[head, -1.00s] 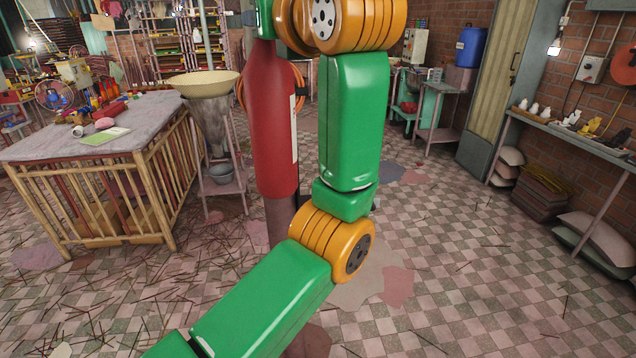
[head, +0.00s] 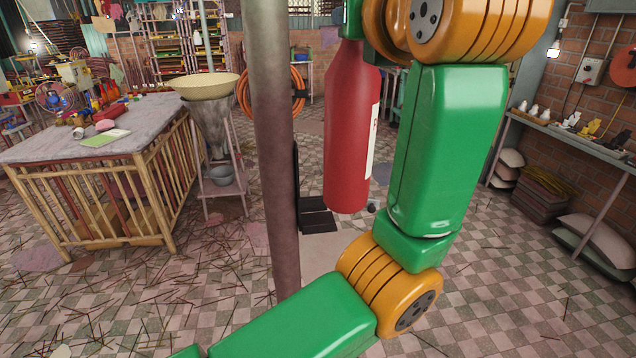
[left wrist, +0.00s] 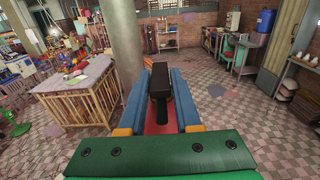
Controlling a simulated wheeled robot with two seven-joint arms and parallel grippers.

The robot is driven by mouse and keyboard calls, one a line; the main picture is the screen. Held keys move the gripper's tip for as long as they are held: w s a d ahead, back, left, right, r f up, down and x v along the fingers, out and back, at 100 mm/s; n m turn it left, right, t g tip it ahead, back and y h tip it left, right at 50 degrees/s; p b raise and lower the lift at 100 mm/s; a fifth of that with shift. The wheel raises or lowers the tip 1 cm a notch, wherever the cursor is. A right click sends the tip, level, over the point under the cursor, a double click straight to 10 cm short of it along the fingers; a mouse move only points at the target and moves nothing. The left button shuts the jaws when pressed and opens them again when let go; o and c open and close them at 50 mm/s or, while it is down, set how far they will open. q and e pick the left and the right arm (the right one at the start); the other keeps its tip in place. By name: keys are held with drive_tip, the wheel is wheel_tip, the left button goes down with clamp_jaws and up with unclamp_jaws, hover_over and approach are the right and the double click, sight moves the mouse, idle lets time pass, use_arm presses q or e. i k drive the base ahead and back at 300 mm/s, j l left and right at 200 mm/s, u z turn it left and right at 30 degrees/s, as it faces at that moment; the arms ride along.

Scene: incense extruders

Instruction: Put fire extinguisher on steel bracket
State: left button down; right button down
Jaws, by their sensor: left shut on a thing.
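A red fire extinguisher (head: 347,145) with a white label hangs upright in the head view, to the right of the grey pole. Its bottom is near and a little right of a black L-shaped bracket (head: 318,219), which shows beside the pole with a thin upright plate and a flat foot. My right gripper is out of view.
The grey pole (head: 271,150) stands just left of the extinguisher. An orange hose coil (head: 243,94) hangs behind it. A bamboo-sided table (head: 135,140) and a funnel on a stand (head: 206,85) are at left. A shelf (head: 565,132) lines the right wall.

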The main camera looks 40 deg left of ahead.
sight(317, 217)
drive_tip(key=i+j, duration=0.2)
drive_tip(key=j, duration=0.2)
drive_tip(key=i+j, duration=0.45)
drive_tip(key=j, duration=0.3)
